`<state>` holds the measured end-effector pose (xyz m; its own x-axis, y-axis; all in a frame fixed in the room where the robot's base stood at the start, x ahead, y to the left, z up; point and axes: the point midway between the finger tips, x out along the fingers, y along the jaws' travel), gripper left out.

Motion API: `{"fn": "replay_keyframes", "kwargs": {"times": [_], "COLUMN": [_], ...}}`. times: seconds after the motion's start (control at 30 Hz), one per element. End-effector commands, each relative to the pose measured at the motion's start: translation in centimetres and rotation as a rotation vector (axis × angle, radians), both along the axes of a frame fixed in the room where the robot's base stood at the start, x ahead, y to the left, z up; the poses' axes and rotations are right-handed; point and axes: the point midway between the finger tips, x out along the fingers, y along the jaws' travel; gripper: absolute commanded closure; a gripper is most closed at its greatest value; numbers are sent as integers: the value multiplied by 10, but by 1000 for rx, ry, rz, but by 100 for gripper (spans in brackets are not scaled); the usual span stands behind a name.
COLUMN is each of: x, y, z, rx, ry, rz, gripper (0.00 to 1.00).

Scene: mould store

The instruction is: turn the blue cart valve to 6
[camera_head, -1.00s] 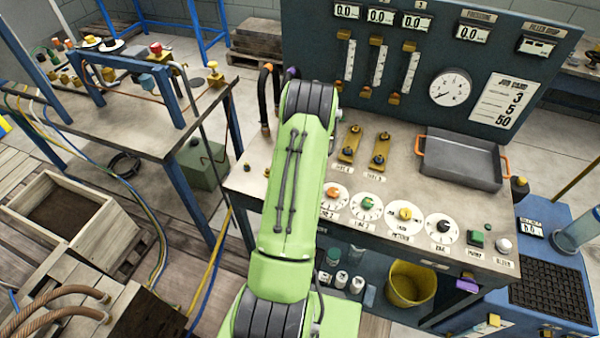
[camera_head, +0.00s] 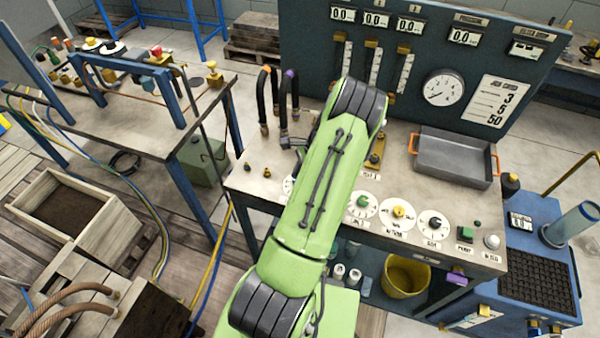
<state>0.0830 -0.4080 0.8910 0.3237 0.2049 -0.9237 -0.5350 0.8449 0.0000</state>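The blue cart (camera_head: 500,272) stands at the lower right, beside the bench. Small fittings show at its front edge: a yellow piece (camera_head: 484,311) and blue pieces (camera_head: 533,328) at the picture's bottom. I cannot tell which is the valve, and no number on it can be read. My green arm reaches up over the bench, well left of the cart. A small dark part, perhaps of my gripper (camera_head: 293,142), shows at the arm's left side. The rest is hidden behind the arm, so its opening cannot be seen.
The cart carries a display (camera_head: 521,222), a black grid (camera_head: 537,277) and a clear cylinder (camera_head: 573,224). The bench (camera_head: 260,187) holds dials, a grey tray (camera_head: 454,160) and upright hoses (camera_head: 264,98). A yellow bucket (camera_head: 405,276) sits below. A wooden box (camera_head: 85,237) stands left.

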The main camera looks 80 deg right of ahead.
Motion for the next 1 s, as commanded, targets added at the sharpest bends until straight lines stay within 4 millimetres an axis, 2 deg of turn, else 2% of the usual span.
{"fn": "replay_keyframes", "kwargs": {"times": [0.4, 0.93, 0.97, 1.0], "x": [-1, -1, -1, -1], "y": [1, 1, 1, 1], "z": [1, 0, 0, 0], "rx": [-1, -1, -1, -1], "ry": [0, 1, 1, 1], "rz": [-180, -205, -205, -205], "gripper": [96, 96, 64, 58]}}
